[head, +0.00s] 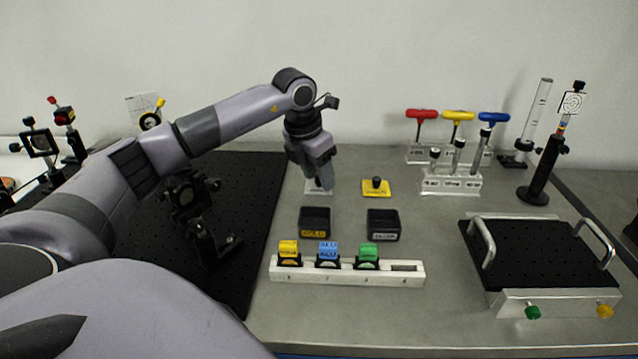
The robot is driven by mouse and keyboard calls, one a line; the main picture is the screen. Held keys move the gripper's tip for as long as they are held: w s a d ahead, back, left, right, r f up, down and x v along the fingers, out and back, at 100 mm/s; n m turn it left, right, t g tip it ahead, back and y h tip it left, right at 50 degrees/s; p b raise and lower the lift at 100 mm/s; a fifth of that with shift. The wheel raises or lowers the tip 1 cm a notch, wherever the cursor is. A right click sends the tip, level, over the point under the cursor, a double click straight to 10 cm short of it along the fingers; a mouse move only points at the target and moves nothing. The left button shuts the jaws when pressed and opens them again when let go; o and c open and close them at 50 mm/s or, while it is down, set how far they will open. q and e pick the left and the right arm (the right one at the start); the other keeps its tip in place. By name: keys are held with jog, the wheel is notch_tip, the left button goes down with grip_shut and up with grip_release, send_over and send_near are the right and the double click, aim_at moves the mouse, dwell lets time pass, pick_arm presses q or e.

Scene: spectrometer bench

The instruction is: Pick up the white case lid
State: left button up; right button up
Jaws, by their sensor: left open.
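The white case lid (312,189) lies flat on the grey bench behind two small black cases, mostly covered by my left gripper. My left gripper (325,182) points down at the lid from above, with its fingers open. Its fingertips overlap the lid's middle in the picture, and the lid's knob is hidden. I cannot tell whether the fingers touch it or stand around its knob. A yellow lid (376,192) with a black knob lies to the right. The left black case (315,221) and the right black case (383,225) stand in front. My right gripper is out of view.
A white rack (347,276) with yellow, blue and green holders stands in front. T-handled tools (457,116) in a clear stand are at the back right. A handled black breadboard (536,252) is at the right. A dark perforated board (262,190) with optic mounts lies left.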

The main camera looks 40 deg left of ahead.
pick_arm(q)
grip_shut()
jog(key=shift+r, duration=0.1)
